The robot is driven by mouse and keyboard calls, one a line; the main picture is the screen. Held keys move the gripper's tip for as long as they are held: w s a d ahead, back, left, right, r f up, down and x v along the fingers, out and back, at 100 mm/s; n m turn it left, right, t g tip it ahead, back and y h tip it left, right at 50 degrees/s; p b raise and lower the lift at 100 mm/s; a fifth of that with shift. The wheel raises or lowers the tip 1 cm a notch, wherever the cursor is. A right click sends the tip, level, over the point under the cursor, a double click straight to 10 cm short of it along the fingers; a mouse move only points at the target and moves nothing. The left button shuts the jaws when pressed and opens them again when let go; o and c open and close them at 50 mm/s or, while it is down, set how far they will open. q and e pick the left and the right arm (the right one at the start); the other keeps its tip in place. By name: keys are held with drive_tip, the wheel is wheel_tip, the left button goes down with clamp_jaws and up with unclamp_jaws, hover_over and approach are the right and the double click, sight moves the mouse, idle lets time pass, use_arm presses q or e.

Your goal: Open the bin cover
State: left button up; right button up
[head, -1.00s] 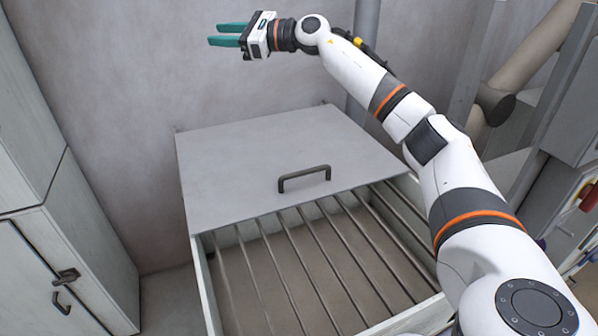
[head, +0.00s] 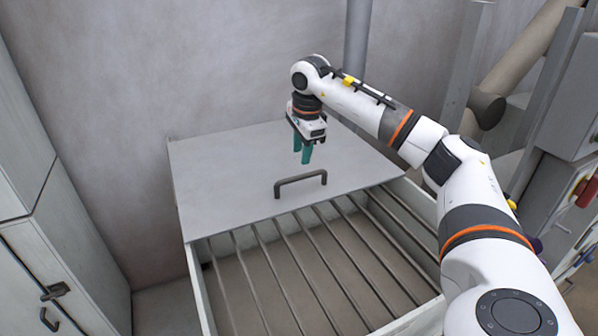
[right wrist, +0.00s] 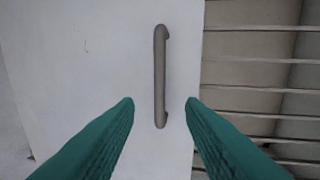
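The bin cover (head: 235,175) is a flat grey panel lying over the back part of the bin (head: 205,290). A dark bar handle (head: 300,182) stands near its front edge. My right gripper (head: 303,160) points down above the cover, a little behind the handle in the head view. Its two green fingers are apart and empty. In the right wrist view the handle (right wrist: 160,75) lies between and beyond the open fingertips (right wrist: 159,102), not touched by them as far as I can tell. My left gripper is not in view.
The front of the bin is uncovered and shows a grate of parallel metal bars (head: 285,250). A grey cabinet (head: 60,230) stands at left. A vertical pipe (head: 357,60) rises behind the bin. A machine with a red knob (head: 586,192) stands at right.

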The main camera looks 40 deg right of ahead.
sight(299, 176)
drive_tip(key=f, duration=0.2)
drive_tip(key=w+f, duration=0.1)
drive_tip(key=f, duration=0.4)
drive_tip(key=shift+w+d+f, duration=0.2)
drive_tip(key=shift+f, duration=0.05)
drive_tip(key=shift+c, duration=0.6)
clamp_jaws()
